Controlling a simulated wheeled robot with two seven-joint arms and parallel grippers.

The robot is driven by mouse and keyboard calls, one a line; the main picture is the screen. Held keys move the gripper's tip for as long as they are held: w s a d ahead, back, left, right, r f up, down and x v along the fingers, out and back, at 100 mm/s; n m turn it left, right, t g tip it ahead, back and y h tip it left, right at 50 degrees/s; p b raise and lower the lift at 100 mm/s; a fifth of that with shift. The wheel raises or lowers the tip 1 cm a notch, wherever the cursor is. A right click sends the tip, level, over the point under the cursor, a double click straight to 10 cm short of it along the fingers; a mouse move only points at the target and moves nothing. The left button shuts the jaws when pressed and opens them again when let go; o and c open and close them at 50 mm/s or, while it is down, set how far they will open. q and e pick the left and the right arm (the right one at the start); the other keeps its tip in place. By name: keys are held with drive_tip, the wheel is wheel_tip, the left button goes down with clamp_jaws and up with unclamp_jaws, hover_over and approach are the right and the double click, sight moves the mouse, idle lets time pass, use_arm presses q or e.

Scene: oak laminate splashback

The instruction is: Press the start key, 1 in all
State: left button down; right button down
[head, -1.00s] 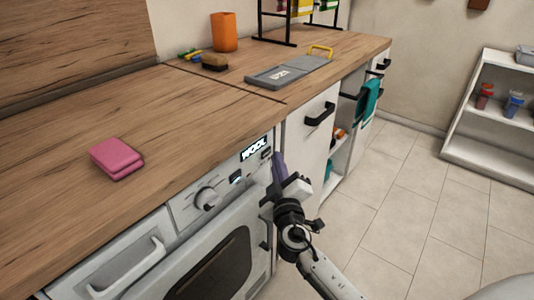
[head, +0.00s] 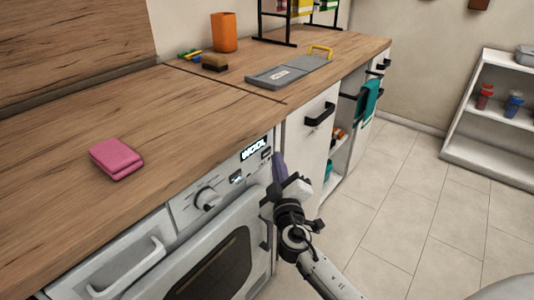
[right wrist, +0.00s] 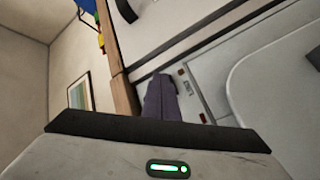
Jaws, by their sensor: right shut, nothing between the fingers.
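The washing machine's control panel (head: 222,187) is under the worktop, with a round knob (head: 207,199) and a lit display (head: 253,149) reading "WOOL". A small dark key (head: 266,155) is right of the display, and another small key (head: 237,179) sits below it. I cannot read which is the start key. My right gripper (head: 279,166) is shut and empty, its purple fingers close to the panel's right end. In the right wrist view the fingers (right wrist: 160,97) are beside the panel, near two small reddish marks; contact cannot be told. My left gripper is not in view.
The wooden worktop (head: 130,110) holds a pink sponge (head: 116,158), an orange cup (head: 224,32), a brush (head: 214,62) and a grey board (head: 290,72). A white cabinet with a black handle (head: 320,115) adjoins the machine. The tiled floor (head: 420,190) is clear.

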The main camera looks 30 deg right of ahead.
idle(0.6)
drive_tip(key=shift+w+a+b, duration=0.15)
drive_tip(key=shift+w+b, duration=0.2)
drive_tip(key=shift+w, duration=0.05)
drive_tip(key=shift+w+a+b, duration=0.15)
drive_tip(key=shift+w+b, duration=0.15)
drive_tip(key=shift+w, duration=0.05)
idle(0.5)
idle(0.3)
drive_tip(key=shift+s+d, duration=0.3)
drive_tip(key=shift+s, duration=0.45)
drive_tip(key=s, duration=0.1)
drive_tip(key=s+d, duration=0.1)
drive_tip(key=s, duration=0.1)
drive_tip(key=s+d, duration=0.1)
drive_tip(key=shift+s, duration=0.3)
idle(0.6)
